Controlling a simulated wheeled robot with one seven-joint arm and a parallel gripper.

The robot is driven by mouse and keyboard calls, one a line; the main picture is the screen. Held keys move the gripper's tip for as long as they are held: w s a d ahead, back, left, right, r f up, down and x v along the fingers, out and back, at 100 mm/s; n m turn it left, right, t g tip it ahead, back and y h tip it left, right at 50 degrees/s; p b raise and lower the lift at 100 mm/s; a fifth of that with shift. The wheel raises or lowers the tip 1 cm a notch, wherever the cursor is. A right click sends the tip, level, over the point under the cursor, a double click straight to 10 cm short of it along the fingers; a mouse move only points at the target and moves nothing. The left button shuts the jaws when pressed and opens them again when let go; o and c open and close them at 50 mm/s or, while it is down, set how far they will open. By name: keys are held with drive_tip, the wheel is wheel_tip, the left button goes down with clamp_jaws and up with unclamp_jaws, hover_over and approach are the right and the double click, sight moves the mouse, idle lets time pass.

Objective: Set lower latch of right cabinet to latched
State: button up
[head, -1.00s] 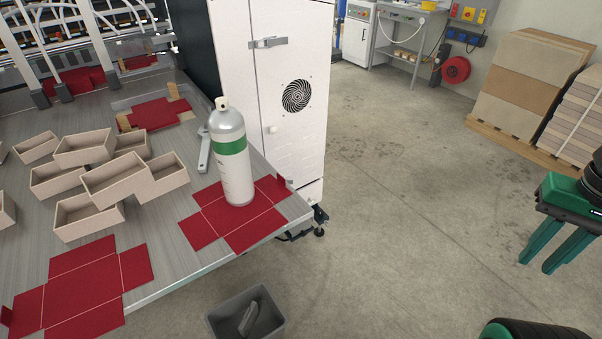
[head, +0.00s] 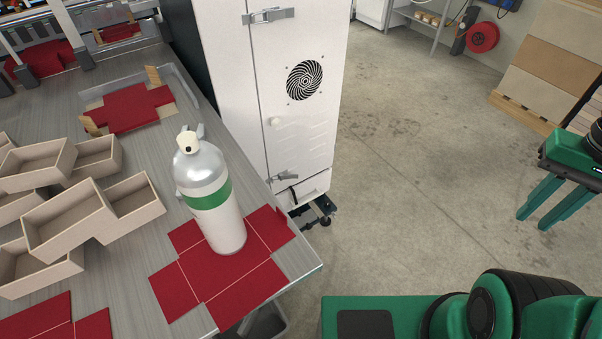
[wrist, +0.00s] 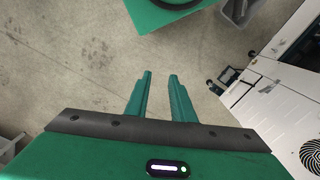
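The white cabinet (head: 248,110) stands beyond the table's right edge. Its lower latch (head: 284,178) is a small metal piece near the bottom of the door seam. Its lever looks tilted and angled off the door, unlike the upper latch (head: 270,15), which lies flat across the seam. The cabinet (wrist: 290,110) also shows at the right of the wrist view, where I cannot make out the lower latch clearly. My gripper (head: 538,222) is at the right, over open floor and well away from the cabinet. Its two green fingers (wrist: 160,77) are apart with nothing between them.
Several wooden trays (head: 70,225) lie at left. The floor (head: 420,170) between cabinet and gripper is clear.

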drive_tip(key=w+a+f+m+g, duration=0.15)
drive_tip(key=w+f, duration=0.25)
drive_tip(key=w, duration=0.4)
drive_tip(key=w+a+f+y, duration=0.15)
drive_tip(key=w+f, duration=0.25)
drive_tip(key=w, duration=0.4)
drive_tip(key=w+a+f, duration=0.2)
drive_tip(key=w+f, duration=0.2)
drive_tip(key=w, duration=0.5)
drive_tip(key=m+t+y, duration=0.2)
drive_tip(key=m+y, duration=0.9)
drive_tip(key=y, duration=0.1)
approach(290, 177)
drive_tip(key=shift+n, duration=0.25)
drive_tip(key=x, duration=0.5)
drive_tip(key=shift+w+a+f, duration=0.1)
drive_tip(key=shift+w+a, duration=0.2)
drive_tip(key=shift+c, duration=0.6)
clamp_jaws()
